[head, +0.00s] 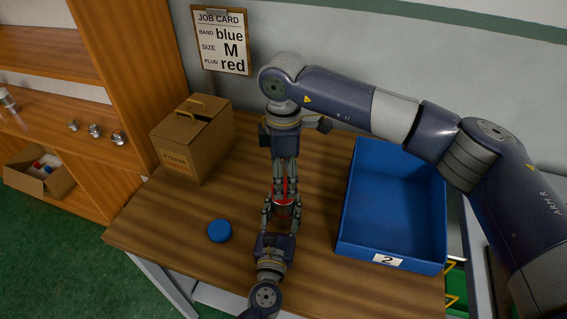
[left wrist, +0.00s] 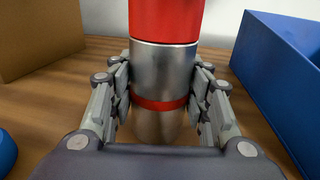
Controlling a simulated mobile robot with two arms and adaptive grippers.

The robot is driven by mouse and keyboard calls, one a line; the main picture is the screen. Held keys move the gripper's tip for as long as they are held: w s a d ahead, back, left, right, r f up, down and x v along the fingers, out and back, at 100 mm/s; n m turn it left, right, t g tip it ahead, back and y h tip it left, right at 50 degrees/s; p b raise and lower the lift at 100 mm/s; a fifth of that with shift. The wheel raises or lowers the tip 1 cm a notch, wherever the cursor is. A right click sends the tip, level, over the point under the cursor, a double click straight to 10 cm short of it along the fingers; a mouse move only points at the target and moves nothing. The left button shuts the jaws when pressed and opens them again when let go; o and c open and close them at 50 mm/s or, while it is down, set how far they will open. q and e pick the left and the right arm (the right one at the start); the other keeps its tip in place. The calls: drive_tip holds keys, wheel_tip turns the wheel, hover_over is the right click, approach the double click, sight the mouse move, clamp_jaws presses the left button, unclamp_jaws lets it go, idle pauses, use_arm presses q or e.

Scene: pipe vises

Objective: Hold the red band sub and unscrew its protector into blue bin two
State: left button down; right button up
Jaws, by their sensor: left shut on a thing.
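The sub is a silver metal cylinder (left wrist: 165,68) with a red band (left wrist: 160,104) low on it. It stands upright on the table. A red protector (left wrist: 166,18) sits on its top, and some of its red also shows between the fingers in the head view (head: 285,187). My left gripper (head: 282,208) is shut on the sub from the front, with fingers on both sides around band height (left wrist: 163,105). My right gripper (head: 285,182) points down from above at the protector; whether its fingers touch it is unclear. The blue bin marked 2 (head: 388,262) stands to the right.
A blue round cap (head: 219,231) lies on the table (head: 160,225) at the left. A cardboard box marked FOAM (head: 185,150) stands behind it. A job card (head: 222,40) hangs on the wall. Shelves (head: 130,70) stand at the far left. The front left tabletop is clear.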

drive_tip(key=shift+f, duration=2.2)
drive_tip(key=shift+c, duration=0.3)
